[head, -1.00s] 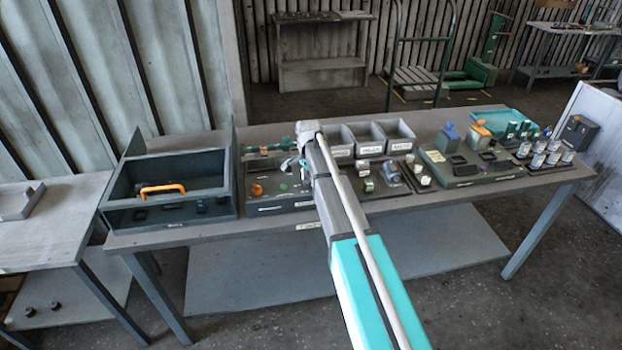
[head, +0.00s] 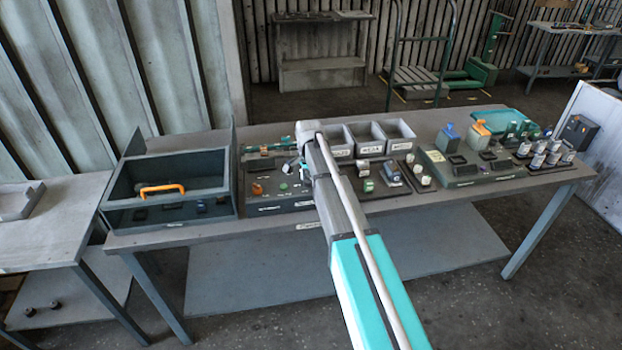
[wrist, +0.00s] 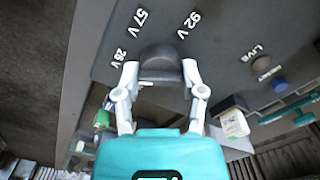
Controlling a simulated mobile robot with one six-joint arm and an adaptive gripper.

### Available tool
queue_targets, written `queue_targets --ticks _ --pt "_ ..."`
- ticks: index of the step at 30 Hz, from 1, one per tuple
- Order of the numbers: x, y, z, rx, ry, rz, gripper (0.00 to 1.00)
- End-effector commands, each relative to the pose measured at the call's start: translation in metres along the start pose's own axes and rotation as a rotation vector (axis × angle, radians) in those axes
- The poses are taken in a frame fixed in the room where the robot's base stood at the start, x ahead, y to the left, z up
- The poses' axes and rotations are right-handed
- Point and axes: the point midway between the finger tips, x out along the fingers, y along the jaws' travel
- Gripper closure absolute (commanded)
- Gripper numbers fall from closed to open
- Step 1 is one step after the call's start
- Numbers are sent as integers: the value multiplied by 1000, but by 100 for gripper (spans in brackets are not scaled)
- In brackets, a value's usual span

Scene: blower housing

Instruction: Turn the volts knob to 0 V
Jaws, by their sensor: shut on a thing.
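The volts knob (wrist: 162,62) is dark and round-topped, on a grey panel face (wrist: 215,30) in the wrist view. No 0 V mark is visible, and I cannot make out the knob's pointer. My gripper (wrist: 160,72) has its two white fingers closed on the knob's opposite sides. In the head view my gripper (head: 294,166) is over the control panel (head: 280,204) on the bench, and my arm hides the knob there.
In the head view, an open box with an orange handle (head: 162,189) stands left of the panel, and grey bins (head: 394,130) stand behind right.

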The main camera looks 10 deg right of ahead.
Motion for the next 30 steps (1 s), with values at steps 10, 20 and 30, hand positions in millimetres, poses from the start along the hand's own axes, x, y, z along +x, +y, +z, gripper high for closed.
queue_targets --ticks 10,20,30 --pt "0 1 4 -120 -9 2 96" --pt "0 1 4 -244 -8 2 96" --pt "0 1 4 -367 -8 1 96"
